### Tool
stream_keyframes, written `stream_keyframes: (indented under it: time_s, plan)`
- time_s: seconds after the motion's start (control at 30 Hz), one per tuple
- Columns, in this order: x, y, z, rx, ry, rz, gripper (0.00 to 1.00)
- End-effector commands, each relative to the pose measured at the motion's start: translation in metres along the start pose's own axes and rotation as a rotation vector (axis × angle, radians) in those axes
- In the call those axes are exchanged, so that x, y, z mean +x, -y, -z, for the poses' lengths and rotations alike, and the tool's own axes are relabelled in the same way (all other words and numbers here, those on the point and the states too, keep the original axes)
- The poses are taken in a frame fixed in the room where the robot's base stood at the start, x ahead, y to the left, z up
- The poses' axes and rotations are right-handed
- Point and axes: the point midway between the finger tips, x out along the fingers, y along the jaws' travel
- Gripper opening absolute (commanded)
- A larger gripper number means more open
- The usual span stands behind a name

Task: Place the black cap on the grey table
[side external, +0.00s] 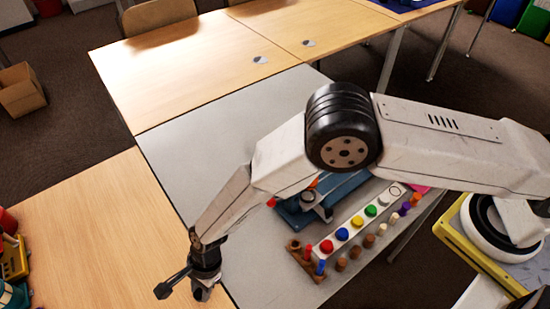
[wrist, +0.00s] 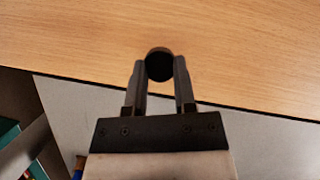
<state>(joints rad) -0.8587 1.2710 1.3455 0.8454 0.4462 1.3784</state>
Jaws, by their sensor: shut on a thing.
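The black cap (wrist: 159,64) is a dark round piece at the tips of my gripper (wrist: 159,78) in the wrist view. The two fingers are shut on it from either side. In that view the cap appears over the light wooden table, just past the seam with the grey table (wrist: 85,115). In the side view my gripper (side external: 202,288) points down near the left edge of the grey table (side external: 200,130). I cannot make out the cap clearly there, nor its height above the surface.
A wooden table (side external: 90,220) adjoins the grey table on the left. A white strip (side external: 328,247) with coloured pegs, several small wooden pieces and a blue tray (side external: 345,188) sit on the grey table at right, under my arm. The grey table's upper left is clear.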

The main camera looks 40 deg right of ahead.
Motion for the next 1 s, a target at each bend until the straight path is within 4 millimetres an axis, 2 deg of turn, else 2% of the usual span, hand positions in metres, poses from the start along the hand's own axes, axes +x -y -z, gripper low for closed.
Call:
stream_keyframes:
  time_s: [0.2, 0.77, 0.8, 0.9, 1.0]
  plan:
    - [0.015, 0.0, 0.007, 0.002, -0.001, 0.001, 0.0]
    - [0.021, 0.0, 0.009, 0.001, -0.001, 0.002, 0.0]
    - [0.021, 0.0, 0.009, 0.0, 0.0, 0.003, 0.43]
    - [0.021, 0.0, 0.009, 0.0, -0.001, 0.002, 0.71]
    - [0.021, 0.0, 0.009, 0.0, -0.001, 0.002, 0.71]
